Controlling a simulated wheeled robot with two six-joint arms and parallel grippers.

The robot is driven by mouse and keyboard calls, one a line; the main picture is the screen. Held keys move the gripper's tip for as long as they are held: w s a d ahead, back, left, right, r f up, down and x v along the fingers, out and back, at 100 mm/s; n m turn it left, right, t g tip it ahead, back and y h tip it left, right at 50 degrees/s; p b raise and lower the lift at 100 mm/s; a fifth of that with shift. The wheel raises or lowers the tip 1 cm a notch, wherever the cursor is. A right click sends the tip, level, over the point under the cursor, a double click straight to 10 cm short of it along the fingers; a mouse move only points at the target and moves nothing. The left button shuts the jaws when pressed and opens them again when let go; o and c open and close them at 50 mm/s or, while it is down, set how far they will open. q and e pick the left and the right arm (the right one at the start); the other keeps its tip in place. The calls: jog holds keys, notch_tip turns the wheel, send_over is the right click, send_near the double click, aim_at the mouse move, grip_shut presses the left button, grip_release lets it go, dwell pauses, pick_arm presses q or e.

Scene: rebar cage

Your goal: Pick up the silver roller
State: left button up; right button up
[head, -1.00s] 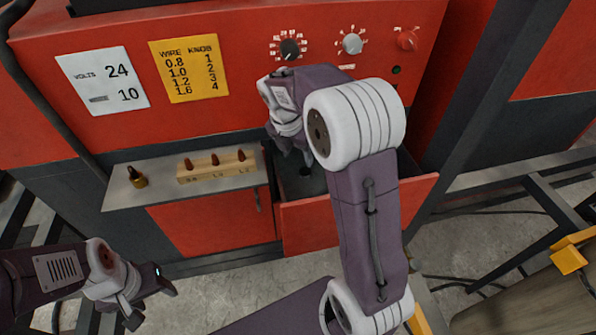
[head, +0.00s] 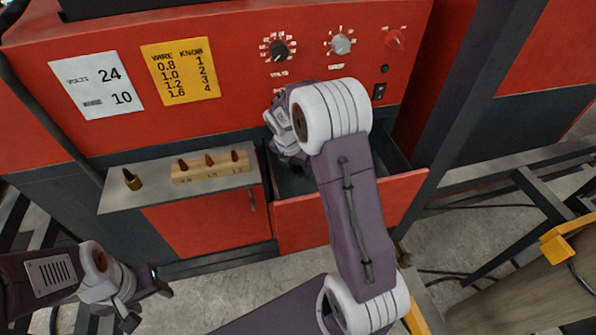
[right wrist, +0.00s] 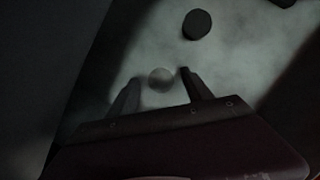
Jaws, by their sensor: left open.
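In the right wrist view a small, pale grey round piece (right wrist: 161,78), seemingly the silver roller seen end-on, lies on the drawer floor. A dark round piece (right wrist: 197,24) lies farther up in that view. My right gripper (right wrist: 160,75) is open, with its two fingers on either side of the pale piece and gaps showing between. In the head view my right gripper reaches down into the open drawer (head: 345,214); its fingertips and the roller are hidden there. My left gripper (head: 150,305) is open and empty at the lower left.
The red machine panel (head: 235,75) with knobs rises behind. The drawer walls closely surround my right gripper.

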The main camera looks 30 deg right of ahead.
aim_at(300, 172)
jog(key=shift+s+r, duration=0.15)
jog(key=shift+s, duration=0.05)
grip_shut()
jog(key=shift+w, duration=0.1)
jog(key=shift+w+r, duration=0.1)
jog(key=shift+r, duration=0.2)
jog(key=r, duration=0.2)
jog(key=s+r, duration=0.1)
jog(key=r, duration=0.1)
jog(key=shift+d, duration=0.3)
jog(key=s+d+r+b, duration=0.1)
jog(key=s+d+r, duration=0.5)
jog(key=s, duration=0.2)
jog(key=shift+s+r, duration=0.15)
jog(key=shift+s, duration=0.2)
